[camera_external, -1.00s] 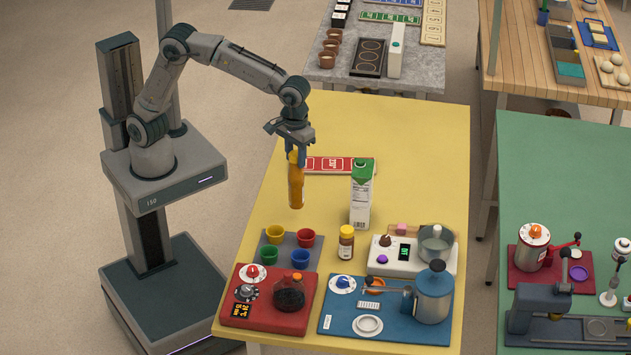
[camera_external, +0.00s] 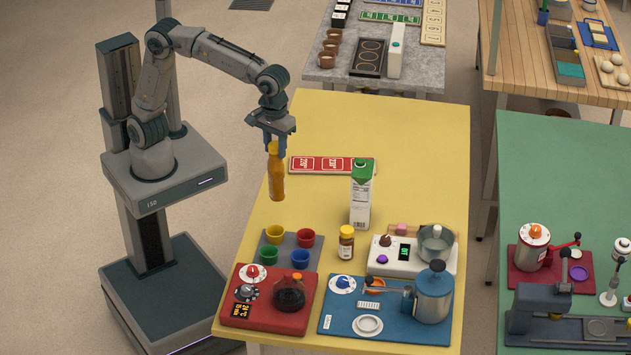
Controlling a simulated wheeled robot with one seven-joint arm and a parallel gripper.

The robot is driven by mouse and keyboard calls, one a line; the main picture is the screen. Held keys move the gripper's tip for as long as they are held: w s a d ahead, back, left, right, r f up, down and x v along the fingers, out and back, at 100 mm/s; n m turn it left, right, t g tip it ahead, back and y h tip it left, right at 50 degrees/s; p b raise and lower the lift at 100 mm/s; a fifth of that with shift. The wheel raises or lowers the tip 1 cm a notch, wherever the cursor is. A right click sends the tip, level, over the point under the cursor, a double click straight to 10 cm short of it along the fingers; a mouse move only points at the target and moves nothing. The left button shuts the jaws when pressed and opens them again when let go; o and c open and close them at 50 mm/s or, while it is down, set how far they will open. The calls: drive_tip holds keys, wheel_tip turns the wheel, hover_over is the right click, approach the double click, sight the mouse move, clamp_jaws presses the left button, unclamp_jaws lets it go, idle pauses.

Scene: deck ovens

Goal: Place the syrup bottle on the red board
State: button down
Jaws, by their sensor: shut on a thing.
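The syrup bottle (camera_external: 276,180), amber-orange with a yellow-orange top, hangs upright in my gripper (camera_external: 275,150). My gripper points down and is shut on the bottle's upper part, which the fingers partly hide. The bottle appears held above the yellow table near its left edge; its exact height is hard to tell. A flat red board (camera_external: 332,165) with white printed markings lies on the table just right of the bottle and slightly behind it. Its printed top has nothing on it.
A green-topped carton (camera_external: 361,200) stands in front of the red board's right end. A small amber jar (camera_external: 346,243), a tray of coloured cups (camera_external: 286,238), a red appliance base (camera_external: 262,315) and a blue station (camera_external: 345,320) fill the table's front. The yellow table (camera_external: 400,130) is clear behind the board.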

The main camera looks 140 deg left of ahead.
drive_tip(key=s+a+r+n+p, duration=0.1)
drive_tip(key=s+a+n, duration=0.4)
drive_tip(key=a+n, duration=0.25)
drive_tip(key=s+a+n+p, duration=0.2)
drive_tip(key=s+a+n, duration=0.45)
drive_tip(key=a, duration=0.25)
drive_tip(key=s+a+f+p, duration=0.2)
drive_tip(key=s+a+f, duration=0.1)
drive_tip(key=a+f, duration=0.7)
drive_tip(key=shift+s+a+f+p, duration=0.35)
drive_tip(key=shift+s, duration=0.05)
drive_tip(key=shift+f, duration=0.15)
drive_tip(key=c, duration=1)
unclamp_jaws()
